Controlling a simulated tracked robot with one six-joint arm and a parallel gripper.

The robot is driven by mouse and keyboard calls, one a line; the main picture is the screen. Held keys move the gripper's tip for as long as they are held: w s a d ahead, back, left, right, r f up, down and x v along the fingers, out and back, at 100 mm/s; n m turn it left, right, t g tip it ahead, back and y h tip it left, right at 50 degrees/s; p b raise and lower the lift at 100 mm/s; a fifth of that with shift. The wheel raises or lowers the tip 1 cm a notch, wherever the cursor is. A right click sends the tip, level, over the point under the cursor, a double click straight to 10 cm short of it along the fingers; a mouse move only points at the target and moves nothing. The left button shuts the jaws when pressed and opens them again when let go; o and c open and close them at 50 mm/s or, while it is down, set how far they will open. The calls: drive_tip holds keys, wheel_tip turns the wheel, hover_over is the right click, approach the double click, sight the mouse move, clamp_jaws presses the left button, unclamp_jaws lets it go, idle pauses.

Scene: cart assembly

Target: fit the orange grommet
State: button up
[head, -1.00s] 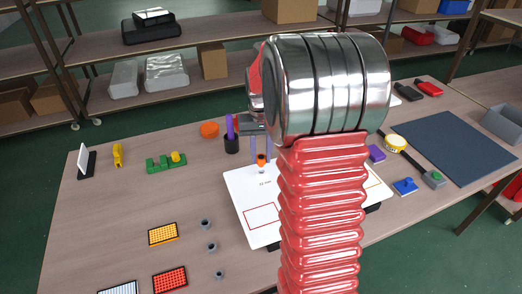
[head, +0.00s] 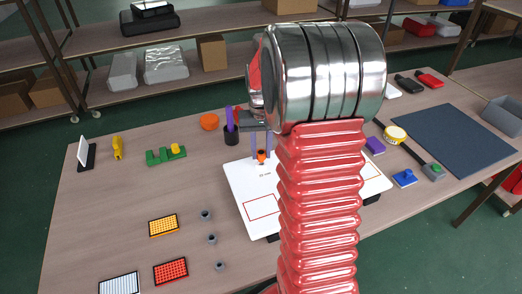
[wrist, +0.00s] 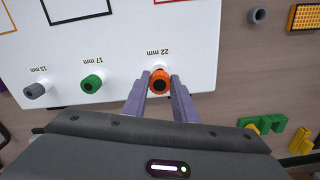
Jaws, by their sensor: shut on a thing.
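The orange grommet (wrist: 160,82) is held between the two fingertips of my gripper (wrist: 160,88) in the wrist view, beside the "22 mm" label of the white board (wrist: 120,62). It also shows in the head view (head: 261,157), below my fingers (head: 261,145). My gripper is shut on it. The grommet is over or at the board's edge; I cannot tell whether it touches the board. A green grommet (wrist: 92,84) is at the "17 mm" label and a grey one (wrist: 36,90) at the "12 mm" label. My arm hides the board's middle in the head view.
Small grey cylinders (head: 206,215) stand left of the board, near a yellow-orange grid tray (head: 163,225) and a red one (head: 171,271). A dark cup (head: 231,135) with a purple item is close to my gripper. A green block (head: 165,155) lies left. Table between is clear.

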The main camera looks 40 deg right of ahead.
drive_tip(key=shift+f, duration=1.3)
drive_tip(key=o, duration=1.1)
drive_tip(key=shift+r, duration=0.1)
wheel_tip(320, 180, up, 14)
drive_tip(key=shift+f, duration=0.2)
idle(0.7)
